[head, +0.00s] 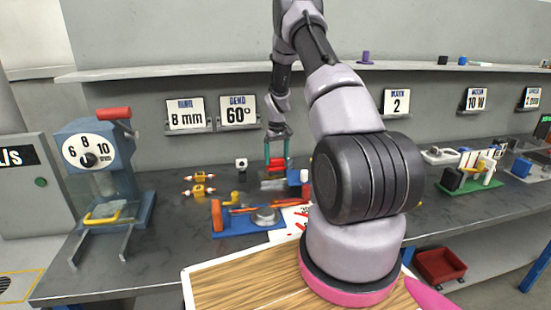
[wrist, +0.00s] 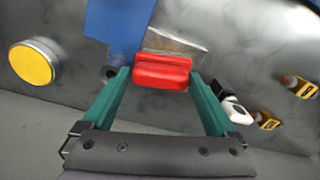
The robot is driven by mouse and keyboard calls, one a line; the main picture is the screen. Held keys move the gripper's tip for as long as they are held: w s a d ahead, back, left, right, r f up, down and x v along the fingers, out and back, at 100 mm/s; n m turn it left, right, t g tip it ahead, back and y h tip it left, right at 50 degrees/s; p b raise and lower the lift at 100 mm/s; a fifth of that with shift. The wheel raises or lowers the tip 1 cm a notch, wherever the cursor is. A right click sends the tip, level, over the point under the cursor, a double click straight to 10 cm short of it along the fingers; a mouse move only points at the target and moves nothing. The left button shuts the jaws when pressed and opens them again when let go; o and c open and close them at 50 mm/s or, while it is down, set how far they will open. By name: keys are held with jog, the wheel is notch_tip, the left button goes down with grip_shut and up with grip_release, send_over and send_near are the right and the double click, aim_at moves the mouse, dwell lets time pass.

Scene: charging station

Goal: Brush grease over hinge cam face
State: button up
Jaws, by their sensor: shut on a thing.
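My gripper (head: 276,168) is over the back middle of the bench, its green fingers pointing down. In the wrist view the fingers (wrist: 160,88) are shut on a red block-like piece (wrist: 162,72). A flat, pale grey piece (wrist: 172,42) shows just past the red piece; I cannot tell whether they are joined. In the head view the red piece is between the fingers, above grey flat pieces (head: 273,185) on the bench. A blue base (head: 228,228) with an orange block and a round grey metal part (head: 264,216) lies nearer. I cannot pick out the hinge cam face or any grease for certain.
The wrist view shows a yellow-topped round tin (wrist: 32,62) and a blue object (wrist: 118,25) at left. A white-and-black block (head: 241,163) and yellow parts (head: 199,190) lie left of my gripper. A blue gauge press (head: 95,165) stands far left. My arm hides the bench's middle.

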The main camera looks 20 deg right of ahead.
jog(key=shift+w+a, duration=0.2)
jog(key=shift+a, duration=0.75)
jog(key=shift+w+a, duration=0.2)
jog(key=shift+a, duration=0.7)
jog(key=shift+w+a, duration=0.2)
jog(key=shift+a, duration=0.75)
jog(key=shift+w+d, duration=0.1)
jog(key=shift+w, duration=0.15)
jog(key=shift+s+d+f, duration=0.1)
jog(key=shift+s+d, duration=0.15)
jog(key=shift+d, duration=0.85)
jog(key=shift+s+d+f, duration=0.1)
jog(key=shift+s+d, duration=0.1)
jog(key=shift+d, duration=0.9)
jog(key=shift+s+d, duration=0.25)
jog(key=shift+d, duration=0.85)
jog(key=shift+s+d, duration=0.2)
jog(key=shift+d, duration=0.4)
jog(key=shift+w+a, duration=0.15)
jog(key=shift+a, duration=0.85)
jog(key=shift+w+a+r, duration=0.1)
jog(key=shift+w+a, duration=0.15)
jog(key=shift+a, duration=0.75)
jog(key=shift+w+a, duration=0.25)
jog(key=shift+a, duration=0.7)
jog(key=shift+w+a+r, duration=0.1)
jog(key=shift+w+a, duration=0.15)
jog(key=shift+a, duration=0.75)
jog(key=shift+r, duration=2.95)
